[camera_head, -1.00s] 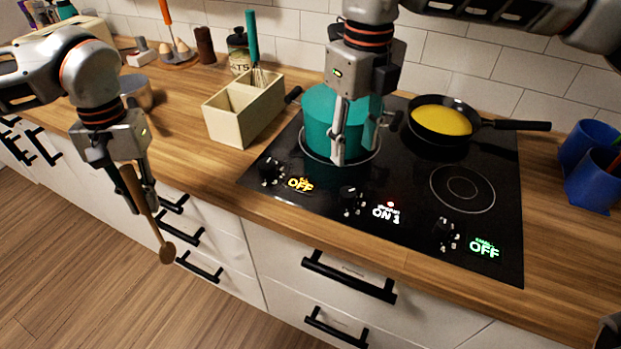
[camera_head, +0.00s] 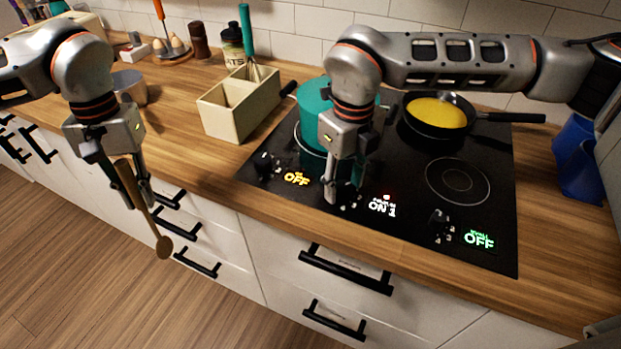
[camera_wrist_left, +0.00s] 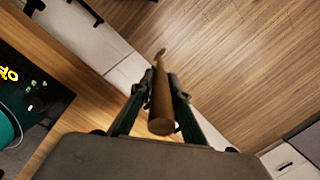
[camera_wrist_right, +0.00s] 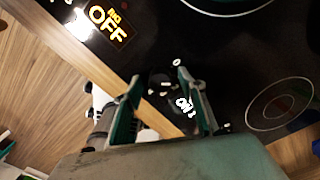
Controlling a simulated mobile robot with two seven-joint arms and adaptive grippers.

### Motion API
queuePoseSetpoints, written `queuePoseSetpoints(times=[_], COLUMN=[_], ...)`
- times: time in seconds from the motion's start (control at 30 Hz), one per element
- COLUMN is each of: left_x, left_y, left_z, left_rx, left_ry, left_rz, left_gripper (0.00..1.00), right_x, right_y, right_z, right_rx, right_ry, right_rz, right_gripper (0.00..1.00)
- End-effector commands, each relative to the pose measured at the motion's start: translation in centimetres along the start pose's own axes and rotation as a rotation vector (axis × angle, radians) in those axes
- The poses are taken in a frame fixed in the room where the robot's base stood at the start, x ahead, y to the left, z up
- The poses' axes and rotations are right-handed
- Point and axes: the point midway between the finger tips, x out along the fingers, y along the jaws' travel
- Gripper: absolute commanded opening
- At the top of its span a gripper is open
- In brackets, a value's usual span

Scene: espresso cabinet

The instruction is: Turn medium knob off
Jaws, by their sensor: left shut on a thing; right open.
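The medium knob (camera_wrist_right: 160,86) is a dark knob on the front strip of the black cooktop (camera_head: 470,150). Its white display (camera_head: 382,207) reads ON 1. In the head view my right gripper (camera_head: 344,190) largely covers this knob. My right gripper is open and points down, and in the right wrist view its fingertips (camera_wrist_right: 158,79) appear on either side of the knob, without clear contact. My left gripper (camera_head: 138,200) is shut on a wooden spoon (camera_head: 163,245), which hangs in front of the counter and also shows in the left wrist view (camera_wrist_left: 160,105).
The left knob (camera_head: 264,163) reads OFF in orange; the right knob (camera_head: 440,222) reads OFF in green. A teal pot (camera_head: 312,92) stands behind my right gripper. A pan (camera_head: 437,112) with yellow contents is at the back right, and a cream box (camera_head: 225,115) stands left.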

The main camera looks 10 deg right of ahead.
Motion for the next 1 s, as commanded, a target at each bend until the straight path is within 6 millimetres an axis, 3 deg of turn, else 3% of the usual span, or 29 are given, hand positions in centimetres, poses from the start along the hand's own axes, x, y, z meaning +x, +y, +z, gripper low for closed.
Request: queuePoseSetpoints(times=[0.17, 0.3, 0.33, 0.67, 1.0], left_x=[-0.02, -0.02, -0.02, -0.06, -0.31], left_y=[0.0, 0.0, 0.0, -0.01, -0.01], left_z=[-0.01, -0.01, 0.0, 0.0, 0.02], left_rx=[0.0, 0.0, 0.0, 0.0, 0.0], left_ry=[0.0, 0.0, 0.0, 0.0, 0.002], left_rz=[0.0, 0.0, 0.0, 0.0, 0.0], left_gripper=[0.0, 0.0, 0.0, 0.0, 0.0], right_x=[-0.02, -0.03, -0.04, -0.1, -0.22], right_y=[0.01, 0.01, 0.01, 0.0, -0.01], right_z=[0.01, 0.01, 0.01, 0.02, 0.05], right_rx=[0.0, 0.0, 0.0, -0.03, -0.235], right_ry=[0.0, 0.0, 0.0, 0.0, -0.002], right_rz=[0.0, 0.0, 0.0, 0.0, -0.001], right_gripper=[0.41, 0.04, 0.02, 0.02, 0.02])
